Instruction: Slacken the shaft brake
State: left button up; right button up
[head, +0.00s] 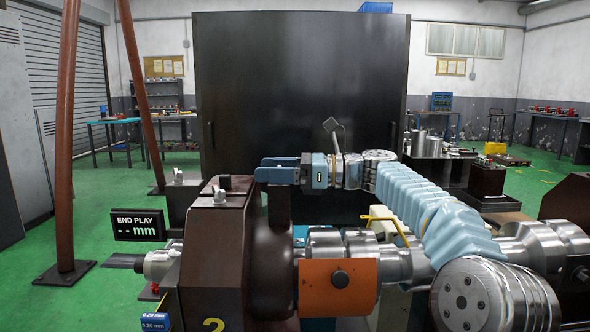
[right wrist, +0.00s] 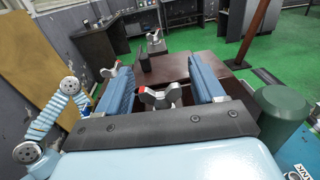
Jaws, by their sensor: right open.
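My right gripper (head: 264,168) reaches in from the right above the dark brown bearing housing (head: 213,250). Its two blue fingers are apart and point left. In the right wrist view the open gripper (right wrist: 160,85) has a metal wing knob with a red tip (right wrist: 160,97) showing between its fingers; I cannot tell its depth, and the gripper edge hides its lower part. A second red-tipped knob (right wrist: 112,70) shows beyond the left finger. In the head view a wing knob (head: 218,196) sits on the housing top. No part is labelled as the shaft brake. My left gripper is out of view.
A display (head: 138,225) reads "END PLAY -- mm". The metal shaft (head: 400,262) runs right from the housing, with an orange plate (head: 338,287) in front. A brown pole (head: 66,140) stands left. A dark cabinet (head: 300,90) stands behind. Green floor is open at left.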

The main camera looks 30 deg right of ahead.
jog(key=v, duration=1.3)
